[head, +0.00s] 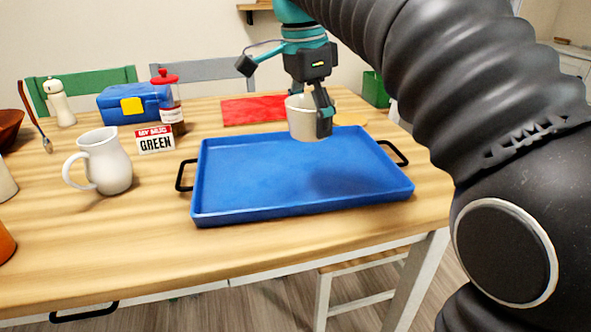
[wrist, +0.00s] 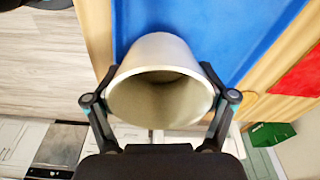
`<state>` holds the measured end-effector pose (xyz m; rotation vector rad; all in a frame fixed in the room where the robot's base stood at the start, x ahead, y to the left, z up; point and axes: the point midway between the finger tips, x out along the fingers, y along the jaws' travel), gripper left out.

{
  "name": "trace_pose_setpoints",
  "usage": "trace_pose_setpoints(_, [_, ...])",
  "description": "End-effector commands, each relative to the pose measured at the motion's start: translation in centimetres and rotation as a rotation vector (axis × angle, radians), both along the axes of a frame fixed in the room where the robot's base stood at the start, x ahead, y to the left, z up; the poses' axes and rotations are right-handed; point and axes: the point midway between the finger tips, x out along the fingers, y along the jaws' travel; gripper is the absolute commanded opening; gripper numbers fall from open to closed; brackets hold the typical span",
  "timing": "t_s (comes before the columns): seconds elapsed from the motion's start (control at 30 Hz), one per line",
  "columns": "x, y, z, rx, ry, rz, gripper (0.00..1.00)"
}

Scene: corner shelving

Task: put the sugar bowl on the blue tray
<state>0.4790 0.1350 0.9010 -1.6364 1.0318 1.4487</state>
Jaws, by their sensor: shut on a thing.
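The sugar bowl (head: 302,128) is a plain cream-white vessel with no handle in sight. My gripper (head: 309,115) is shut on it, one finger on each side. In the wrist view the bowl (wrist: 160,55) sits between the fingers (wrist: 160,97) with its hollow mouth facing the camera and nothing visible inside. The blue tray (head: 280,172) lies on the table, empty, with black handles at both ends. In the head view the bowl overlaps the tray's far rim, and a soft shadow falls on the tray. The exact gap under the bowl cannot be told.
Left of the tray stand a white jug (head: 108,160), a small sign (head: 155,140), a red-topped jar (head: 168,95) and a blue box (head: 133,104). A red mat (head: 252,110) and a round wooden board (head: 350,119) lie behind. Chairs stand beyond the table.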

Motion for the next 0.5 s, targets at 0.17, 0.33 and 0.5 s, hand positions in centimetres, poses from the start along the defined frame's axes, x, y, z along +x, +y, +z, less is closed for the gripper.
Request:
trace_pose_setpoints(0.17, [0.5,-0.2,-0.9,-0.001,0.002,-0.024,0.36])
trace_pose_setpoints(0.33, [3.6,0.8,-2.8,-0.001,0.003,-0.026,0.36])
trace_pose_setpoints(0.5, [6.8,1.9,-4.8,-0.001,0.002,-0.025,0.36])
